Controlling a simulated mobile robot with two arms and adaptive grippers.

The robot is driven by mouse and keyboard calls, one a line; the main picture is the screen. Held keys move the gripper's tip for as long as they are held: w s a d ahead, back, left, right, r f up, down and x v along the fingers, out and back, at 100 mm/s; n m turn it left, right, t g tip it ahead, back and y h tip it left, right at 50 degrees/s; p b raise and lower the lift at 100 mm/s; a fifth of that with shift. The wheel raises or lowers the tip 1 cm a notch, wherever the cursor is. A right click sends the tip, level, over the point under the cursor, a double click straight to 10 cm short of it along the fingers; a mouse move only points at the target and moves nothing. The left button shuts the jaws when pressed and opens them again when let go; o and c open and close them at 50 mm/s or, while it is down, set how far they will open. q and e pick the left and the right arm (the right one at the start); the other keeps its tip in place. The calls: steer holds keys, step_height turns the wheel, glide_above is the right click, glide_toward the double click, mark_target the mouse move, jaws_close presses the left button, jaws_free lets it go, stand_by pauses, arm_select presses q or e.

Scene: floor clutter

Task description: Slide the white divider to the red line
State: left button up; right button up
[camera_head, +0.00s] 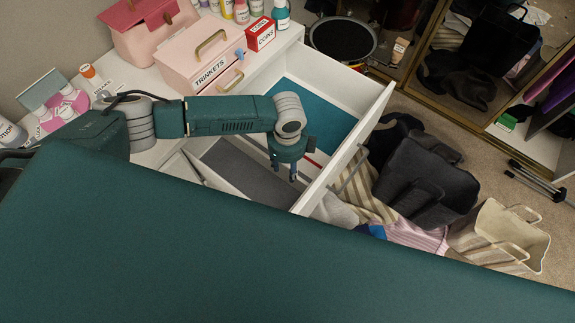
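An open white drawer (376,113) has a teal floor area (315,110) at the far side and a grey one (246,172) nearer me. A short piece of the red line (313,161) shows inside the drawer, just right of my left gripper (284,173). The gripper points down into the drawer with its two fingers apart. A thin pale strip, which looks like the white divider, runs between the two floor areas, mostly hidden behind my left gripper and arm. I cannot tell whether the fingers touch it. My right gripper is out of view.
A pink trinkets box (203,62), a red box (260,33) and several bottles stand on the white top behind the drawer. A black bag (424,180) and a striped bag (500,237) lie on the floor beyond the drawer front.

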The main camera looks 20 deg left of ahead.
arm_select(q)
jaws_close()
steer(key=w+d+b, duration=0.3)
steer(key=w+b, duration=0.2)
steer(key=w, duration=0.5)
steer(key=shift+w+d+b, duration=0.25)
steer(key=shift+d+b, duration=0.15)
jaws_free()
steer(key=shift+r, duration=0.1)
step_height(320, 180, up, 12)
